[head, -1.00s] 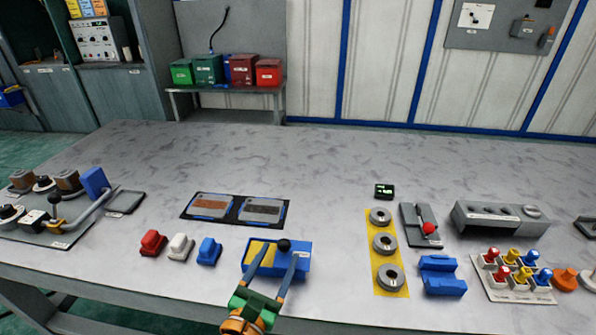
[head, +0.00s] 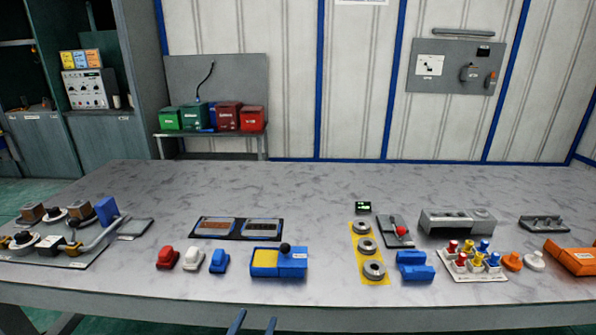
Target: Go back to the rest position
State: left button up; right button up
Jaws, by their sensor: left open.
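My left gripper (head: 254,323) shows only as two blue fingertips at the bottom edge of the head view. The fingers are spread apart, with nothing between them. They are below the table's front edge in the picture, apart from the blue block (head: 292,268) with the yellow top face and black ball knob. That block sits on the table near its front edge. The rest of my left arm is out of the picture. My right gripper is not in view.
Red, white and blue pieces (head: 193,259) lie left of the block. A yellow strip with grey rings (head: 371,270), a red-knobbed lever plate (head: 400,232) and colored plungers (head: 472,255) are to the right.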

pick_arm(q)
jog(key=s+a+f+n+g+y+p, duration=0.1)
jog(key=s+a+f+n+g, duration=0.2)
jog(key=f+n, duration=0.4)
jog(key=s+a+f+n+g+y+p, duration=0.1)
jog(key=s+a+f+n+g, duration=0.2)
jog(key=f+n, duration=0.5)
jog(key=s+a+f+n+g+y+p, duration=0.1)
jog(key=s+f+n+g, duration=0.3)
jog(key=f, duration=0.6)
jog(key=s+a+f+n+g, duration=0.1)
jog(key=s+f+n+g, duration=0.2)
jog(key=s+n, duration=0.5)
jog(key=s+a+f+n+g+p, duration=0.1)
jog(key=s+f+n, duration=0.5)
jog(key=s, duration=1)
jog(key=a+n+g, duration=0.1)
jog(key=n, duration=0.2)
jog(key=shift+s+f+n+g+y+p, duration=0.2)
jog(key=shift+n+g+y+p, duration=0.1)
jog(key=shift+g, duration=0.1)
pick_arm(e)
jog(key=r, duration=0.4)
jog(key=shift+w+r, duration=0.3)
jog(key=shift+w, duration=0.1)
